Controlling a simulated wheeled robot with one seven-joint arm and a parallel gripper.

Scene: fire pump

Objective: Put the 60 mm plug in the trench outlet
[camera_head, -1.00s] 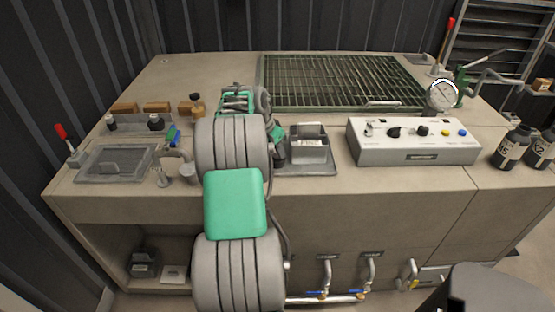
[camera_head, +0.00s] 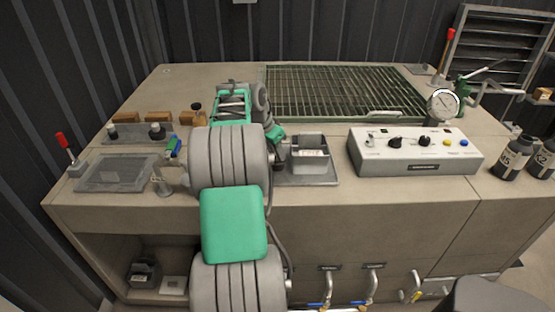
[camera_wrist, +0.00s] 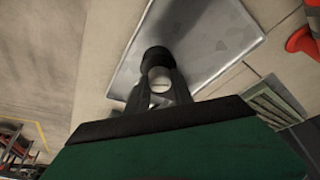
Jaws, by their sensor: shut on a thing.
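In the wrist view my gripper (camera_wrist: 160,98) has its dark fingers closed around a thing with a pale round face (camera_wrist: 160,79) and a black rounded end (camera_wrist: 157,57). This may be the 60 mm plug, but I can read no size on it. A grey metal plate or tray (camera_wrist: 218,38) lies beyond the fingertips; whether the held thing touches it is unclear. Two black-topped pieces (camera_head: 112,132) (camera_head: 156,131) stand on a dark rack at the bench's left. I cannot pick out the trench outlet with certainty.
The bench has a green grating (camera_head: 340,92) at the back, a white control box (camera_head: 415,152), a pressure gauge (camera_head: 443,104) and a grey holder (camera_head: 308,158). A flat grey lid (camera_head: 118,173) and red-handled lever (camera_head: 66,145) are at left. Dark bottles (camera_head: 512,158) stand at right.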

